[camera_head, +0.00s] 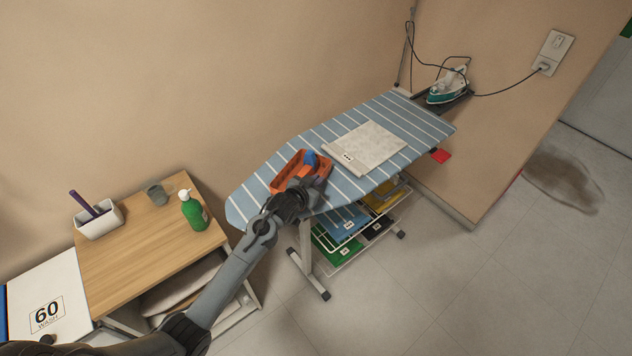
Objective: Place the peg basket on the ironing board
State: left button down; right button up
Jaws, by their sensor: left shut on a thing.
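The orange peg basket (289,168) is over the left part of the blue-and-white striped ironing board (262,181) in the head view. Something blue shows in or at the basket's right side. My left gripper (303,190) is shut on the basket's near side, and the dark gripper body hides part of it. I cannot tell whether the basket's base touches the board. My right gripper is not in view.
A folded pale cloth (369,146) lies right of the basket. An iron (448,86) stands at the board's far end. A wooden table (140,235) at left bears a green bottle (193,212), a grey cup (157,194) and a white holder (99,220). Folded clothes lie under the board.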

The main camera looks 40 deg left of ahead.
pick_arm(q)
jog(key=shift+f, duration=0.15)
jog(key=c, duration=1.3)
grip_release()
jog(key=shift+s+r, duration=0.4)
jog(key=shift+s, duration=0.05)
jog(key=p+v, duration=0.2)
jog(key=v, duration=0.9)
jog(key=s+d+f+g, duration=0.1)
jog(key=s+d+g, duration=0.2)
jog(key=s, duration=0.6)
jog(key=s+d+f+m+g+h, duration=0.1)
jog(key=s+d+f+g, duration=0.1)
jog(key=s+d, duration=0.5)
jog(key=s+d+f+m+g+h, duration=0.1)
jog(key=s+d+g, duration=0.3)
jog(key=s, duration=0.7)
jog(key=shift+s+d+f+g, duration=0.3)
jog(key=shift+d+f+g, duration=0.1)
jog(key=shift+d+f, duration=0.25)
